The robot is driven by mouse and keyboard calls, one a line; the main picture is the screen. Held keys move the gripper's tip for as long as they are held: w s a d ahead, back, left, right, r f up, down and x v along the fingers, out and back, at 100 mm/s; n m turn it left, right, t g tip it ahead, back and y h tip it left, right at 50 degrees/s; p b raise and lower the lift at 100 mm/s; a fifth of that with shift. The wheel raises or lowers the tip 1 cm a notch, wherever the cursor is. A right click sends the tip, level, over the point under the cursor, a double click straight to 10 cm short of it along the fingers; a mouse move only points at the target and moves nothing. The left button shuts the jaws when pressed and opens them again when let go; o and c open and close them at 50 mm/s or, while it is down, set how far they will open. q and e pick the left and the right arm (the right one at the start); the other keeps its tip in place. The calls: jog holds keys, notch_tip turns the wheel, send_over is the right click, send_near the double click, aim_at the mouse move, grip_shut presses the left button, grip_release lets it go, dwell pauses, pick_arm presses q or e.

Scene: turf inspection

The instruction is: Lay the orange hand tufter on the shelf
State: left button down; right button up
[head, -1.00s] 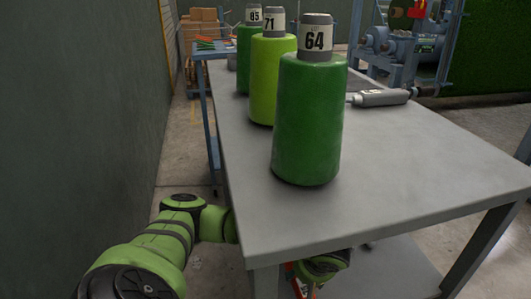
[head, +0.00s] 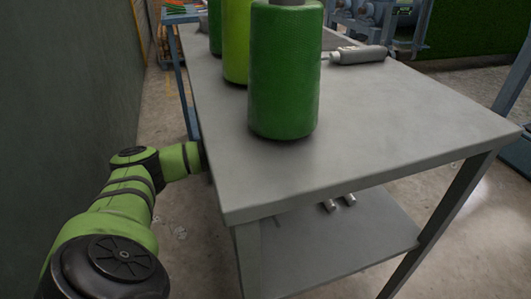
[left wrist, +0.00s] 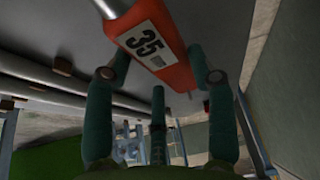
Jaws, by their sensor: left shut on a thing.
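The orange hand tufter (left wrist: 163,48), with a white label reading 35, shows in the left wrist view. My left gripper (left wrist: 162,76) is shut on it, with dark green fingers on both sides of its body. A grey surface lies behind the tufter; I cannot tell whether they touch. In the head view my left arm passes behind the left edge of the table, and the table hides its gripper and the tufter. The lower grey shelf (head: 370,238) shows under the tabletop. My right gripper is in neither view.
On the grey tabletop (head: 400,120) stand a dark green cone (head: 285,75), a lime cone (head: 237,45) and another green cone behind. A silver cylinder (head: 358,55) lies farther back. Small metal cylinders (head: 340,202) lie on the shelf. A wall (head: 70,90) runs close on the left.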

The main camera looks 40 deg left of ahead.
pick_arm(q)
notch_tip(320, 180, down, 3)
jog(key=shift+r+b, duration=0.2)
jog(key=shift+b, duration=0.15)
jog(key=shift+f, duration=0.35)
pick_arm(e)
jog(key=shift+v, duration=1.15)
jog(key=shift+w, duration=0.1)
pick_arm(q)
jog(key=shift+c, duration=2.1)
grip_release()
